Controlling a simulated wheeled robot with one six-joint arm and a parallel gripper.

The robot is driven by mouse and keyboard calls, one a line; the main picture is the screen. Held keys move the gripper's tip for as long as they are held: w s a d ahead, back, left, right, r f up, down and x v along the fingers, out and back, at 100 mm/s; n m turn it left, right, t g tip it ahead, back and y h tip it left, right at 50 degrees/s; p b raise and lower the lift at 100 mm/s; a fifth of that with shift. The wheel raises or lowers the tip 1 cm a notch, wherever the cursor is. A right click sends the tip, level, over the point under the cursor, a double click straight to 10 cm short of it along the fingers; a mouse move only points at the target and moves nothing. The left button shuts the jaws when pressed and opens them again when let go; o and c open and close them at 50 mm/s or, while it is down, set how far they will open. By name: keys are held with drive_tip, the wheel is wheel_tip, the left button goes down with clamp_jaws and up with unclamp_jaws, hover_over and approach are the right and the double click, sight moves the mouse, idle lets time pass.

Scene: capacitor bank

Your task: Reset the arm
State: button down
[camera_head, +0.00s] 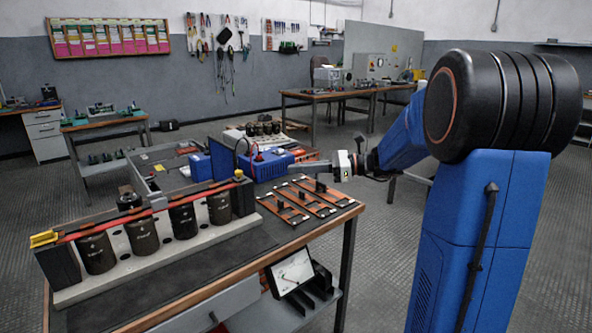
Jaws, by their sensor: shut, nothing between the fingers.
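My arm comes in from the right, with a large black joint and blue links, and bends down and left to a dark wrist. My gripper (318,167) points left from the wrist, above the far right part of the workbench (262,243). It is shut and holds nothing. It is small in the picture, and its fingertips are hard to make out against the items behind. Below it, several copper-coloured bars with dark handles (308,197) lie on the bench, apart from the gripper as far as I can tell. Part of the wrist is hidden behind the blue link.
A row of dark capacitors (142,236) stands on a pale base under a red bar (140,208) at the left. Blue boxes (268,164) stand behind the bars. A meter (292,272) sits on the lower shelf. Open floor (385,255) lies right of the bench.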

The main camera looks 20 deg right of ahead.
idle(0.3)
drive_tip(key=s+a+f+n+g+h, duration=0.2)
drive_tip(key=s+a+f+n, duration=0.15)
drive_tip(key=s, duration=0.35)
drive_tip(key=s+a+f+n+g+h, duration=0.1)
drive_tip(key=s+a+f+n+h, duration=0.2)
drive_tip(key=s, duration=0.4)
drive_tip(key=s+a+f+n+g+h, duration=0.2)
drive_tip(key=s+a+n, duration=0.25)
drive_tip(key=s, duration=0.25)
drive_tip(key=s+d+f+n+t+h, duration=0.1)
drive_tip(key=s+d+f+n+h, duration=0.1)
drive_tip(key=s+d+n+h, duration=0.2)
drive_tip(key=s+d+f+n+t+h, duration=0.1)
drive_tip(key=s+d+f+n+h, duration=0.2)
drive_tip(key=s+n, duration=0.5)
drive_tip(key=shift+s+d+f+h, duration=0.3)
drive_tip(key=shift+s+d+h, duration=0.1)
drive_tip(key=shift+s+d, duration=0.5)
